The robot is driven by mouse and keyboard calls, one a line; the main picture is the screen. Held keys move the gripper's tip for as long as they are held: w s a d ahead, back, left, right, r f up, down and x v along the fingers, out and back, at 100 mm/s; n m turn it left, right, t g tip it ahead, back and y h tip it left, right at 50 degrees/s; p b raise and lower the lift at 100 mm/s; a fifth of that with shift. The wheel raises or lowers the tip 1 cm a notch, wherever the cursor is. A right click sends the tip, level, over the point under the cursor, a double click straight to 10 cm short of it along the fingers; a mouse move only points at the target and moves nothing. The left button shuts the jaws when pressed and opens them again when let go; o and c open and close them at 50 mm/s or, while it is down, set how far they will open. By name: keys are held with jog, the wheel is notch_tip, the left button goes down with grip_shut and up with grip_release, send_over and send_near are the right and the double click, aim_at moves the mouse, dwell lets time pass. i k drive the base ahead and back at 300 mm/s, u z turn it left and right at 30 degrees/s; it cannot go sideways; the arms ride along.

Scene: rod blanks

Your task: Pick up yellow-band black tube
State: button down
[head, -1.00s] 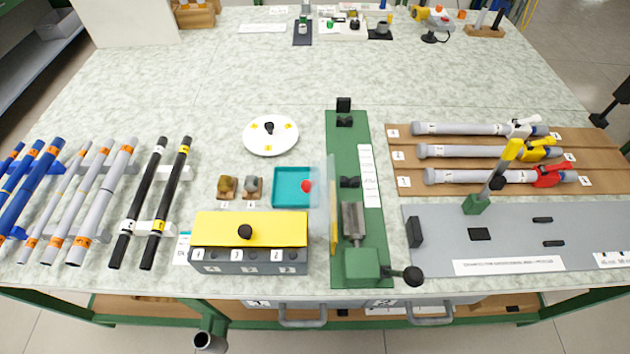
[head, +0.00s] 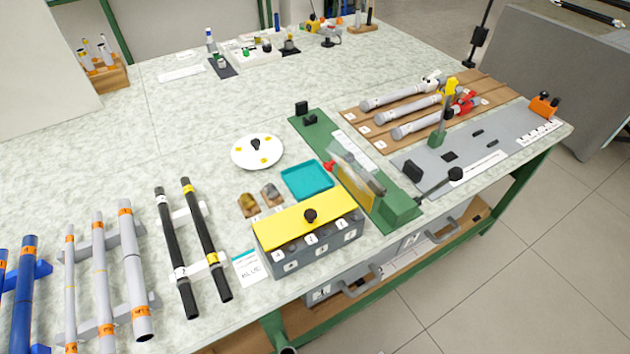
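The yellow-band black tube (head: 203,232) is the right one of two black tubes at the left front of the bench. It has a yellow band near its far end and lies across a white rack (head: 188,213). The other black tube (head: 173,240), with white bands, lies just left of it, roughly parallel and apart. My gripper is not in the head view, so its state is hidden.
Grey tubes (head: 101,265) with orange bands and blue tubes (head: 23,290) lie further left. A yellow-topped grey box (head: 285,262) and a small card (head: 250,267) stand right of the black tubes. A white disc (head: 240,152) lies behind.

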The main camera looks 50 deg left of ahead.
aim_at(215, 269)
jog(key=u, duration=0.75)
jog(key=k, duration=1.15)
jog(key=u, duration=0.75)
